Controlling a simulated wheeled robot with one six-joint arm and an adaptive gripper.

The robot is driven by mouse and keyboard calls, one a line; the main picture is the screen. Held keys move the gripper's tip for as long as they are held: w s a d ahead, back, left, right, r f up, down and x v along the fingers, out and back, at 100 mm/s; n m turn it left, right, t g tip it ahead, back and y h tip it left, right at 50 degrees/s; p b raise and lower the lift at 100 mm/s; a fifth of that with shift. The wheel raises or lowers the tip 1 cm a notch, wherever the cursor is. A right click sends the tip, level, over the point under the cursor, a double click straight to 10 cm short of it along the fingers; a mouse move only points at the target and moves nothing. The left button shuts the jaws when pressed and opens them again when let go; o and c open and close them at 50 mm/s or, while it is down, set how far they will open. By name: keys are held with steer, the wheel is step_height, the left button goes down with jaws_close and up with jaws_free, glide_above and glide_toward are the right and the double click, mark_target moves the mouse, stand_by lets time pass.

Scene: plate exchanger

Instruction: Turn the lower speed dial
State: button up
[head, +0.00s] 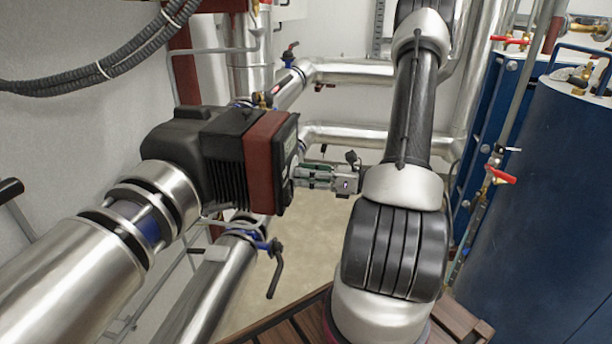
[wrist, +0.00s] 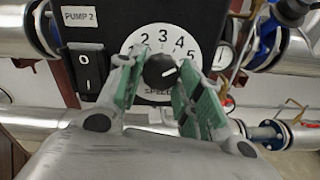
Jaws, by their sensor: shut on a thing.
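A speed dial (wrist: 160,71) with a black knob and a white plate numbered 1 to 5 fills the middle of the wrist view. It sits on a black panel labelled PUMP 2 (wrist: 82,17). A small white mark on the knob points to the right, roughly toward the 5. My gripper (wrist: 158,88) has its green-padded fingers on both sides of the knob and is shut on it. No second dial shows.
A black rocker switch (wrist: 88,70) is left of the dial, close to the left finger. Silver pipes (head: 350,72) run behind the pump. A valve with a black handle (head: 273,270) hangs below it.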

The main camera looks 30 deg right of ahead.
steer(key=shift+n, duration=5.7)
steer(key=o, duration=1)
steer(key=shift+d, duration=0.1)
steer(key=shift+o, duration=0.2)
steer(key=v, duration=1.2)
